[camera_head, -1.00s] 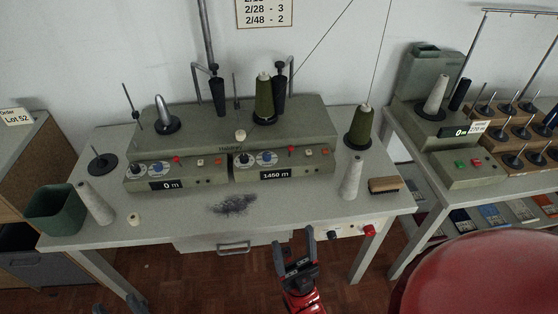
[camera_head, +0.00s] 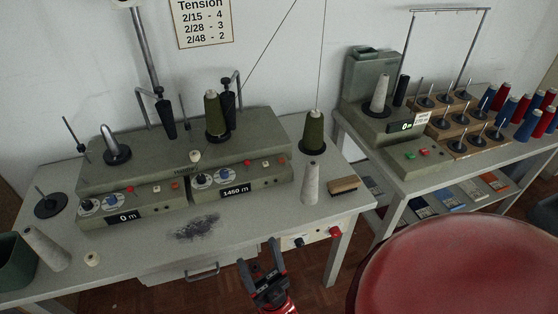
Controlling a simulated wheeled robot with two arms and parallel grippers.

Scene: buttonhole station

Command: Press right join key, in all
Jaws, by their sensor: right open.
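The grey-green winding machine (camera_head: 150,160) stands on the table with two control panels side by side. The right panel (camera_head: 240,181) has two blue-and-white dials, a display reading about 1460 m, a small red button (camera_head: 247,162) and further small keys (camera_head: 265,163) to its right. Their labels are too small to read, so I cannot tell which is the join key. The left panel (camera_head: 134,205) shows 0 m. My right gripper (camera_head: 258,252) is open and empty, in front of the table's front edge, below and apart from the right panel. My left gripper is not in view.
A grey cone (camera_head: 311,184) and a wooden brush (camera_head: 343,186) stand near the table's right end. Dark fluff (camera_head: 195,227) lies before the panels. A red stool (camera_head: 455,265) fills the lower right. A second table (camera_head: 450,165) holds another machine and cones.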

